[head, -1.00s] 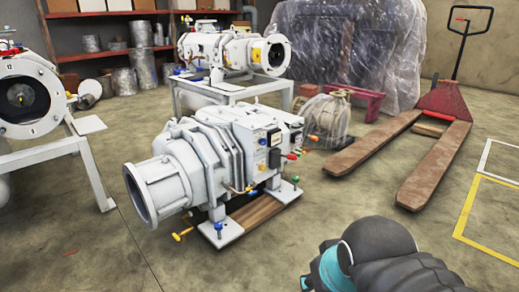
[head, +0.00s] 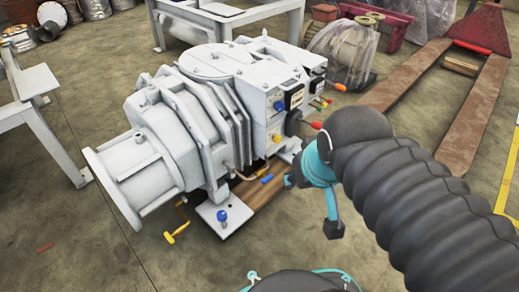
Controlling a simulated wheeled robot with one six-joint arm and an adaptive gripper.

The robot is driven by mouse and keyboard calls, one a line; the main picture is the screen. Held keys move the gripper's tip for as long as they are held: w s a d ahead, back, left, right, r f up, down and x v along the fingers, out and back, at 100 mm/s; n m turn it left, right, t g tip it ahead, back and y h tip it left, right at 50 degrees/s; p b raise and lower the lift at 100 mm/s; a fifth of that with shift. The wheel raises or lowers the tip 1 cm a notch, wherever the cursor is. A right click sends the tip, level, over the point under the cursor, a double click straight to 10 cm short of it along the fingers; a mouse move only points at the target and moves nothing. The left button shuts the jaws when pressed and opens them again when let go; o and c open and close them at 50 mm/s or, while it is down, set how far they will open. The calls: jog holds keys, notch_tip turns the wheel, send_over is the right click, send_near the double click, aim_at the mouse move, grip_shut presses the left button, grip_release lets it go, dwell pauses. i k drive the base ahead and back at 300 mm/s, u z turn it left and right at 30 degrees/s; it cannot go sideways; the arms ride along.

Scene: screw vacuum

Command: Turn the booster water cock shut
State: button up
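The white booster pump (head: 190,120) sits low on the floor with its round flange at the left. Small coloured handles are on and around it: a blue handle (head: 266,179) low on its near right side, a yellow handle (head: 176,236) at the lower left, and a blue knob (head: 222,215) on the front foot plate. I cannot tell from this view which one is the water cock or how it is turned. My gripper (head: 305,178) is at the end of my arm, just right of the blue handle in the picture. Its fingers are mostly hidden; contact is unclear.
A wooden board (head: 262,195) lies under the pump. A red pallet jack (head: 480,35) and a wrapped unit (head: 345,50) are behind at the right. The floor at the lower left is mostly clear.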

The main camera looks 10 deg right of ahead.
aim_at(265, 179)
jog(key=i, duration=0.35)
jog(key=z, duration=1.1)
jog(key=k, duration=1.2)
jog(key=u, duration=1.45)
jog(key=i, duration=0.5)
